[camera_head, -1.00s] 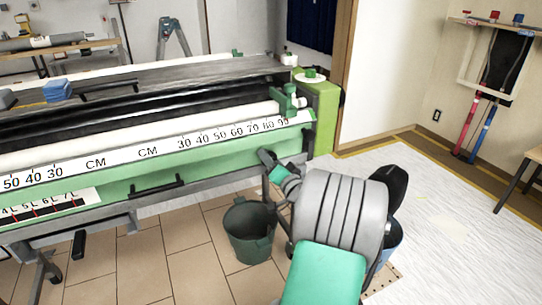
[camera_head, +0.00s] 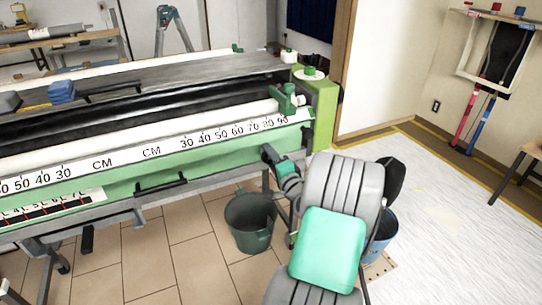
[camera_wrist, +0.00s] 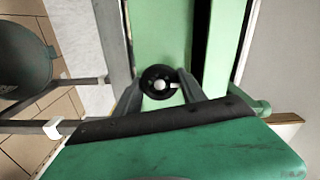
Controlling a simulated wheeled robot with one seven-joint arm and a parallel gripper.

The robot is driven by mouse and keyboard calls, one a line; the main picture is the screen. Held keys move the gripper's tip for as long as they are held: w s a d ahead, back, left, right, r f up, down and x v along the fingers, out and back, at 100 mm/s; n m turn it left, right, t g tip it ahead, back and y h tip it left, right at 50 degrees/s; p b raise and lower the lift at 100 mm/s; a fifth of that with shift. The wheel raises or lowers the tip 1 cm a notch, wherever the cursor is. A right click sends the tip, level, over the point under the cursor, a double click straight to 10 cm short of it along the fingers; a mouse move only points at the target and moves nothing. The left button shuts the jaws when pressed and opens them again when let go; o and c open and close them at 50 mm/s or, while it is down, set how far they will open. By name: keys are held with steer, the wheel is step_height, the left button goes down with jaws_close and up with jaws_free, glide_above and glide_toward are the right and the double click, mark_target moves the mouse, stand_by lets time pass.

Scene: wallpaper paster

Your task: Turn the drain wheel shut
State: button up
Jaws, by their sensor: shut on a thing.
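The drain wheel (camera_wrist: 148,91) is a small black ring with a pale hub on the green machine's end, seen in the wrist view. My gripper (camera_wrist: 162,85) has one finger on each side of the wheel and is shut on its rim. In the head view my gripper (camera_head: 268,153) is at the right end of the pasting machine (camera_head: 200,158), below the ruler.
A dark green bucket (camera_head: 250,222) stands on the tiles just left of my arm. A blue bucket (camera_head: 383,237) is partly hidden behind my arm. Machine legs and a black handle (camera_head: 160,185) are at left. The covered floor (camera_head: 450,220) at right is open.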

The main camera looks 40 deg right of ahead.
stand_by(0.3)
steer(key=o, duration=1.4)
steer(key=shift+c, duration=0.2)
steer(key=v, duration=0.7)
steer(key=shift+s+a+p, duration=0.2)
steer(key=shift+s+p, duration=0.15)
steer(key=shift+s, duration=0.05)
